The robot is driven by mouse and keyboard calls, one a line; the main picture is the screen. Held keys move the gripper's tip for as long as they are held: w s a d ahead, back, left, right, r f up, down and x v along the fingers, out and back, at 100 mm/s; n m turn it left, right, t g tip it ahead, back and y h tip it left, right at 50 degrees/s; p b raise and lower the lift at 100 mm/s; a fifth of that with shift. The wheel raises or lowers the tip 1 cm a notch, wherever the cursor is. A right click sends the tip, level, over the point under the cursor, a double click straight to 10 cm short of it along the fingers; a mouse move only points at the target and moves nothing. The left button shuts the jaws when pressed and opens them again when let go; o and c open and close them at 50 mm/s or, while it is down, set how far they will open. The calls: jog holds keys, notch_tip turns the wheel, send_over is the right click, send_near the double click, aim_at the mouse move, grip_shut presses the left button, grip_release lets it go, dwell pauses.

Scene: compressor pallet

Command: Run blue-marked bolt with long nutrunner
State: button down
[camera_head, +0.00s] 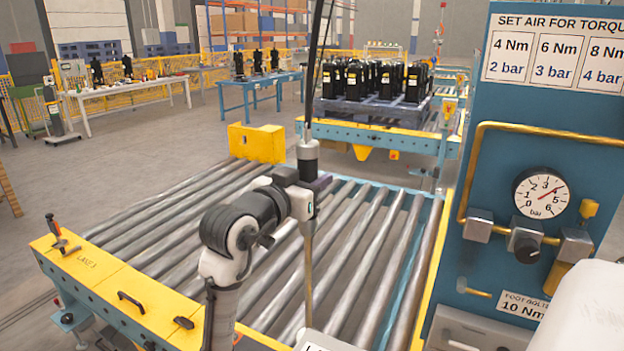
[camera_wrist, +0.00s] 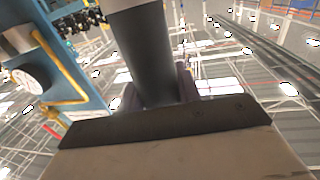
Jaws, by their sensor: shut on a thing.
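My gripper (camera_head: 312,183) is shut on the long nutrunner (camera_head: 307,158), which hangs upright above the roller conveyor. Its long thin shaft (camera_head: 308,255) points down, and its lower end is hidden behind a white label at the bottom edge. A dark hose rises from its top. In the wrist view the dark nutrunner body (camera_wrist: 143,50) stands between the purple-grey fingers (camera_wrist: 158,90). Black compressors (camera_head: 372,80) stand on a dark blue pallet (camera_head: 365,112) at the back. No blue-marked bolt can be made out in either view.
The roller conveyor (camera_head: 160,215) beneath the tool is empty. A blue air panel (camera_head: 480,165) stands close on the right, with a pressure gauge (camera_head: 541,194) whose needle appears near 4 bar. Its torque chart (camera_head: 555,48) is above. Workbenches (camera_head: 262,83) stand farther back.

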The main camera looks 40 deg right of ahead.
aim_at(310, 154)
dwell(0.4)
jog(key=shift+r+p, duration=2.05)
jog(key=shift+r, duration=0.5)
jog(key=shift+w, duration=0.15)
